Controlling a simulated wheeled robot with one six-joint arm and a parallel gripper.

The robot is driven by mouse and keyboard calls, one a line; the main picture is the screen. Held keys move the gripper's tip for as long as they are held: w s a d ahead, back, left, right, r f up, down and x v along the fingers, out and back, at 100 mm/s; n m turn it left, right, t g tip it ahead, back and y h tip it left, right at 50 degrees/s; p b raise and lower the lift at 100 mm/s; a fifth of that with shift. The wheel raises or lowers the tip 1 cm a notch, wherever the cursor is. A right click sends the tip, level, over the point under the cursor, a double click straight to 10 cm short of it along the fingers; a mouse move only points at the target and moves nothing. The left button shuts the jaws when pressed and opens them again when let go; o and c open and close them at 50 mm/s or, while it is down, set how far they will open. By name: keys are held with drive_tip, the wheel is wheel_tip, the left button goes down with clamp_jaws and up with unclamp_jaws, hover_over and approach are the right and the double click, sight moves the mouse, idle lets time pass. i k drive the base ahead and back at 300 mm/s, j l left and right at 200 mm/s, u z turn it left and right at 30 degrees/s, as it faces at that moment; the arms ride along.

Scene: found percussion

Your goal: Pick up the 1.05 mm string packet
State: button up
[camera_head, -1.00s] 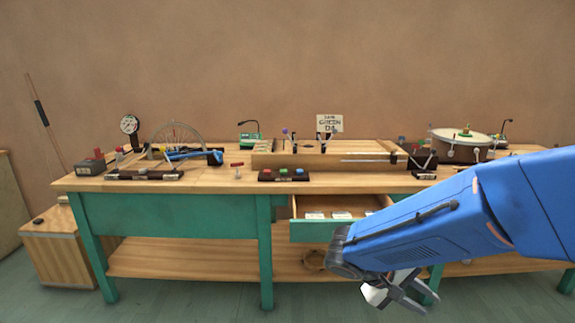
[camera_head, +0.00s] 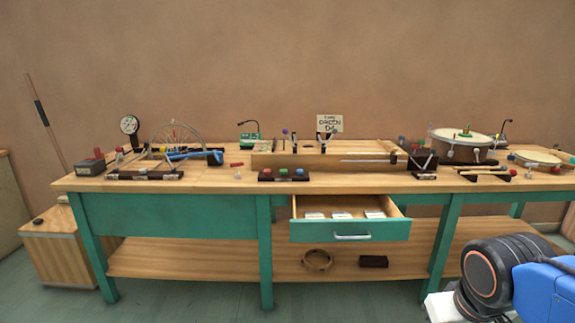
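Several small white packets lie in the open drawer (camera_head: 350,230) under the bench's middle. One is at the left (camera_head: 314,215), one in the middle (camera_head: 342,215) and one at the right (camera_head: 375,214). Their print is too small to read, so I cannot tell which is the 1.05 mm string packet. My blue arm shows only at the lower right corner. My gripper's fingers are not in view.
The wooden bench top (camera_head: 215,182) holds a drum (camera_head: 462,148), a spoked wheel (camera_head: 175,140) and a row of coloured buttons (camera_head: 284,175). A ring (camera_head: 317,261) and a dark block (camera_head: 373,261) lie on the lower shelf (camera_head: 190,258). The space before the drawer is clear.

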sight(343, 214)
drive_tip(key=i, duration=0.9)
